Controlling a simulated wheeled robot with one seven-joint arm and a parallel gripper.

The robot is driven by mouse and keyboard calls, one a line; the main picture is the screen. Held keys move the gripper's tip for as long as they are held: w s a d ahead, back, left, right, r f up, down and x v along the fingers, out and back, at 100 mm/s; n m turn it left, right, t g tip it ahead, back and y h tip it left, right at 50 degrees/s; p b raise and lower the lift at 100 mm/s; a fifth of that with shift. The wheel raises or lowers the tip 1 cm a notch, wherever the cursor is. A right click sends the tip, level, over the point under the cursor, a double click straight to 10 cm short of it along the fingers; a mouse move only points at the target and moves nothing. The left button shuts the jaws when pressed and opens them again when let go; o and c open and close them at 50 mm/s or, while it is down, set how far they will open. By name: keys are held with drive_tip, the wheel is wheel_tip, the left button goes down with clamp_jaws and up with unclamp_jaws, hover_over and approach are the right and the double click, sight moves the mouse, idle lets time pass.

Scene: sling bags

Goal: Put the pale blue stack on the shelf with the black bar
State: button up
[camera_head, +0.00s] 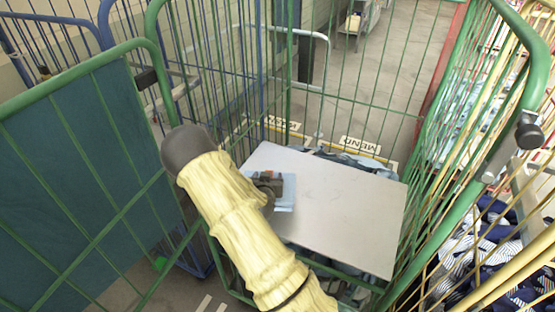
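The pale blue stack (286,204) is a small, flat piece on the left part of a pale grey shelf board (345,215) inside a green wire cage cart. My gripper (272,186) is dark and sits right over the stack, at the end of my yellow-sleeved arm. The arm and gripper cover part of the stack. I cannot tell whether the fingers touch it, or whether they are open or shut. I cannot make out a black bar on the shelf board.
Green cage walls (440,190) rise around the board. A teal panel (75,170) fills the left side. Folded blue cloth (350,158) shows below the board's far edge. Dark blue and white striped bags (490,245) lie at the right. The board's right part is clear.

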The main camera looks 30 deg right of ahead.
drive_tip(key=s+a+f+n+t+y+p, duration=0.1)
drive_tip(key=s+a+n+y, duration=0.2)
drive_tip(key=a, duration=0.4)
drive_tip(key=s+a+f+n+t+y+p, duration=0.1)
drive_tip(key=s+a+f+n+y, duration=0.1)
drive_tip(key=a, duration=0.4)
drive_tip(key=shift+s+a+n+y+p, duration=0.4)
drive_tip(key=shift+s+n+y, duration=0.1)
drive_tip(key=shift+s+y, duration=0.3)
